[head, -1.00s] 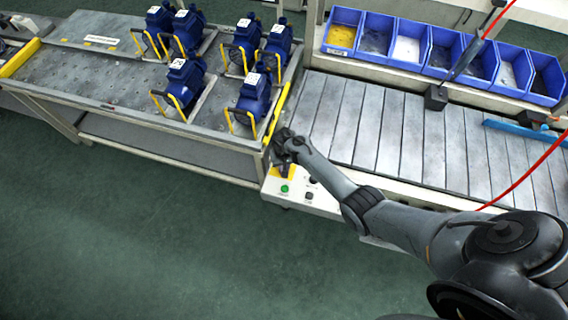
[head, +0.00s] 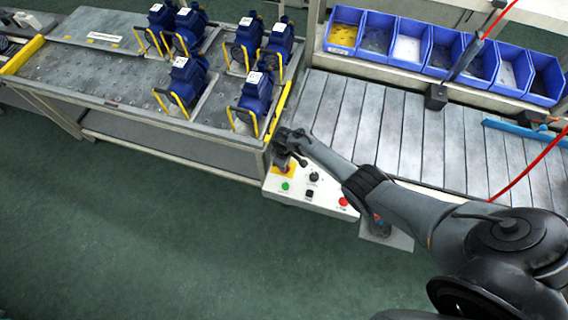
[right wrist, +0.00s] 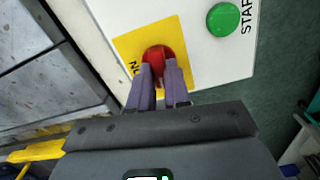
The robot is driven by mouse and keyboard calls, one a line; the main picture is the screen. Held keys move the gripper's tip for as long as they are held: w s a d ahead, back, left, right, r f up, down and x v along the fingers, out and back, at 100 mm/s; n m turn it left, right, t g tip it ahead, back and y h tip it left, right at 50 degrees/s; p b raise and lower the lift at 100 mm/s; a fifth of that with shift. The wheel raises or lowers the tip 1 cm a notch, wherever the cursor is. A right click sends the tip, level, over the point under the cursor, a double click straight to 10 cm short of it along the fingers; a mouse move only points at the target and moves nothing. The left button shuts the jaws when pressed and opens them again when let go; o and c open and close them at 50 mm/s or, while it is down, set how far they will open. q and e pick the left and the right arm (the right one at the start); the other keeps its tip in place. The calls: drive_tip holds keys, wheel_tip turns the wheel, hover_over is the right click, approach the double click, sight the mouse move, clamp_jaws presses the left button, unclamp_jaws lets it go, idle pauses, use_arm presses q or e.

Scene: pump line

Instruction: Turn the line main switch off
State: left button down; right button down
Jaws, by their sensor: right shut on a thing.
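The line main switch (right wrist: 158,54) is a red rotary handle on a yellow plate (right wrist: 130,45), seen in the right wrist view. The letters "ON" show beside it, partly hidden by a finger. My right gripper (right wrist: 159,75) is shut on the red handle, with one finger on each side of it. In the head view the right gripper (head: 285,158) is over the yellow plate at the left end of the white control panel (head: 318,195), and it hides the handle. My left gripper is not in view.
The panel has a green START button (right wrist: 223,18), a black knob (head: 314,176), a black button (head: 309,194) and a red button (head: 344,202). Several blue pumps (head: 188,78) stand on the left table. Blue bins (head: 410,42) line the back of the slatted conveyor (head: 365,120).

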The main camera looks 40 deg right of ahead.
drive_tip(key=shift+n, duration=0.8)
drive_tip(key=c, duration=1.1)
unclamp_jaws()
